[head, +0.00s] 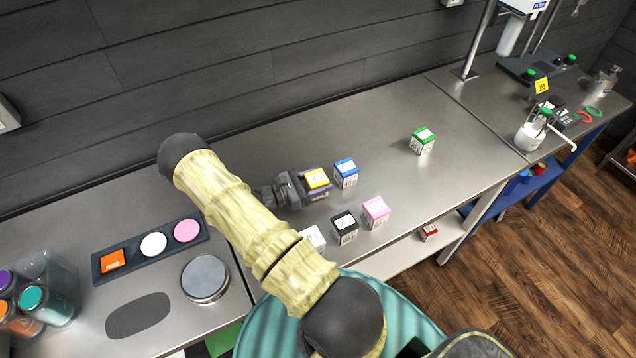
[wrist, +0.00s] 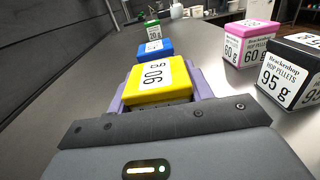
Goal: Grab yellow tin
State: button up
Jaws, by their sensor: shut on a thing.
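The yellow tin (head: 317,179) is a small box with a white label on the steel bench in the head view.
A blue tin (head: 346,173) stands just right of the yellow one. A black tin (head: 344,227), a pink tin (head: 376,212) and a white tin (head: 313,237) stand nearer the front edge. A green tin (head: 422,141) stands farther right, with clear bench around it.

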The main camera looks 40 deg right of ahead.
aim_at(319, 177)
notch_tip(319, 177, up, 10)
jog(key=shift+f+b, duration=0.2)
jog(key=shift+b, duration=0.9)
